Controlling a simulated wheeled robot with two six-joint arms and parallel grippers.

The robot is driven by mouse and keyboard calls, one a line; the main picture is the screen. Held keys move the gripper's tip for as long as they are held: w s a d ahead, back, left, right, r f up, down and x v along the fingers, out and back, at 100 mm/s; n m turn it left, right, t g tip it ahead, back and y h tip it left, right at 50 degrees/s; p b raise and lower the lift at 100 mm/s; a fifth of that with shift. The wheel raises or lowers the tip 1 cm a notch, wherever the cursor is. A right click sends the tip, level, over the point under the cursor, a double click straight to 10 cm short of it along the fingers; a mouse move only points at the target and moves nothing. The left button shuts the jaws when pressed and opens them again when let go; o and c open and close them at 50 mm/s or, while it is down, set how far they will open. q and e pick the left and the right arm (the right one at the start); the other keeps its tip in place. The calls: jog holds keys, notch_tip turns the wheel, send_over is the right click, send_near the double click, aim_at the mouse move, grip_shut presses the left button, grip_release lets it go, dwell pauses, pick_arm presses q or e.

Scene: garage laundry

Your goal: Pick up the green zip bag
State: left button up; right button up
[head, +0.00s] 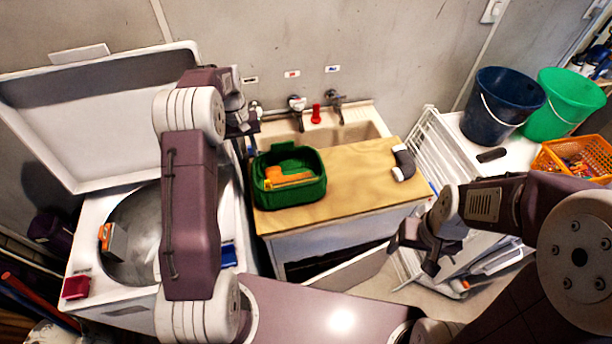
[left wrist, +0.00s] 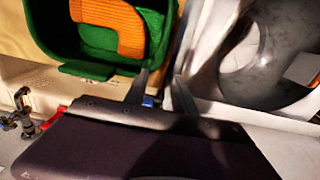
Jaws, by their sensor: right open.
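A green open-topped container (head: 262,190) stands on the wooden counter in the head view, with an orange piece (head: 285,178) inside. The left wrist view shows its green wall (left wrist: 50,50) and the ribbed orange piece (left wrist: 112,20) over a green fabric-like surface (left wrist: 95,40). I cannot tell whether that green surface is a separate zip bag. My left gripper (head: 246,135) is above the container's back-left side; its two fingers show apart and empty in the left wrist view (left wrist: 160,85). My right gripper (head: 425,262) is open and empty, low in front of the counter's right end.
The wooden counter (head: 350,190) has a dark pipe elbow (head: 403,162) at its right. A sink with taps (head: 325,105) lies behind. An open-lidded washer (head: 95,215) stands left. A drying rack (head: 432,140), a navy bucket (head: 500,105) and a green bucket (head: 562,105) are right.

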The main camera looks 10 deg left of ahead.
aim_at(253, 169)
pick_arm(q)
jog(key=shift+w+d, duration=0.1)
jog(key=shift+s+d, duration=0.15)
jog(key=shift+s, duration=0.05)
notch_tip(253, 169, down, 3)
jog(key=shift+s+f+p, duration=0.1)
jog(key=shift+p, duration=0.5)
jog(key=shift+f, duration=0.55)
jog(key=f, duration=0.1)
jog(key=f+p, duration=0.2)
jog(key=shift+s+d+f, duration=0.2)
jog(key=shift+d+f, duration=0.1)
jog(key=shift+f, duration=0.1)
jog(key=shift+w+a+f, duration=0.1)
jog(key=shift+f, duration=0.25)
grip_shut()
jog(key=shift+r, duration=0.1)
